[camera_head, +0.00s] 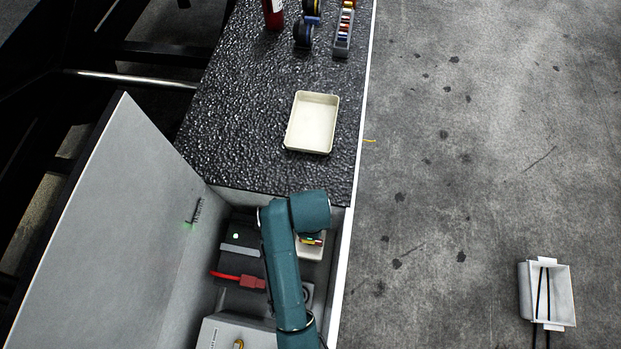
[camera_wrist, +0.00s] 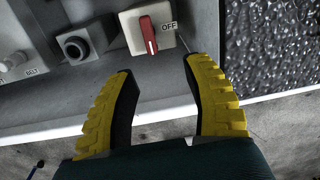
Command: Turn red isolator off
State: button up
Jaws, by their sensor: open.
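The red isolator handle (camera_wrist: 149,35) shows in the wrist view, on a pale square plate (camera_wrist: 135,42) fixed to a grey panel. The handle stands nearly upright in the picture, leaning slightly. The "OFF" label (camera_wrist: 168,27) is to its right, and the handle does not point at it. My gripper (camera_wrist: 160,67) is open, with its yellow-backed, dark-padded fingers just below the plate in the picture. The handle lies above the gap between the fingertips, and nothing is between them.
A dark round socket (camera_wrist: 75,47) sits left of the isolator. In the head view, an open compartment holds a red connector (camera_head: 252,282) and cable, beside a raised grey lid (camera_head: 110,235). A cream tray (camera_head: 312,122) rests on the black textured top. The floor at right is mostly clear.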

jog(key=shift+m+g, duration=0.3)
jog(key=f+b, duration=0.1)
jog(key=f, duration=0.5)
jog(key=s+f+b, duration=0.1)
jog(key=f+b, duration=0.1)
jog(key=f, duration=0.4)
jog(key=f+b, duration=0.2)
jog(key=f, duration=0.3)
jog(key=shift+s+f, duration=0.25)
jog(key=shift+f, duration=0.15)
jog(key=shift+c, duration=0.4)
grip_shut()
